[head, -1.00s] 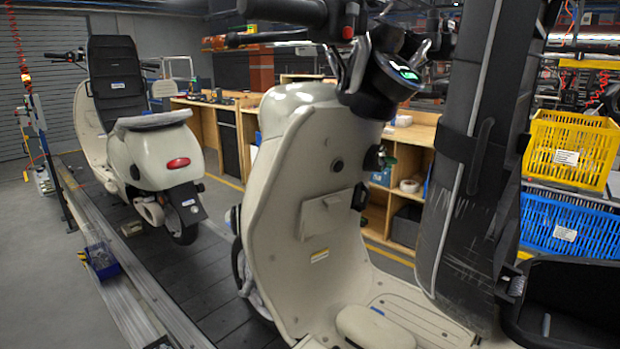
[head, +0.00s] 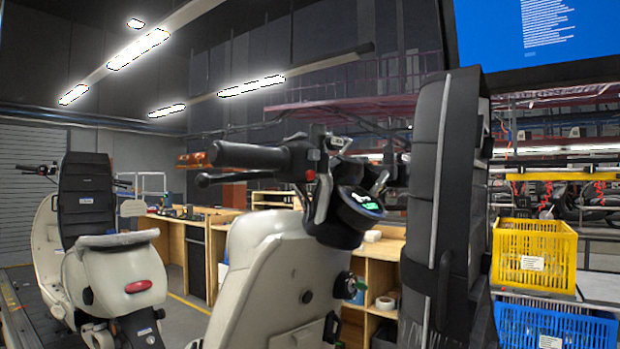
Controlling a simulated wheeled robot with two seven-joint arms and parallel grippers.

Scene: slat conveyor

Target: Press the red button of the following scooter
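The near, following scooter (head: 262,262) is cream-coloured and fills the lower middle of the head view. Its black handlebar grip (head: 246,156) and lever point left. A small red button (head: 310,175) sits on the switch housing at the inner end of this grip, facing me and uncovered. A round dash with a lit green display (head: 367,202) is just to its right and lower. Neither my left nor my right gripper is in view, and nothing is seen touching the button. The scooter's lower body is cut off by the frame's bottom edge.
A tall dark upright (head: 437,200) stands right of the handlebar. Another cream scooter (head: 105,275) is ahead at left. A yellow crate (head: 532,254) and a blue crate (head: 556,325) are at right. The space left of the grip looks clear.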

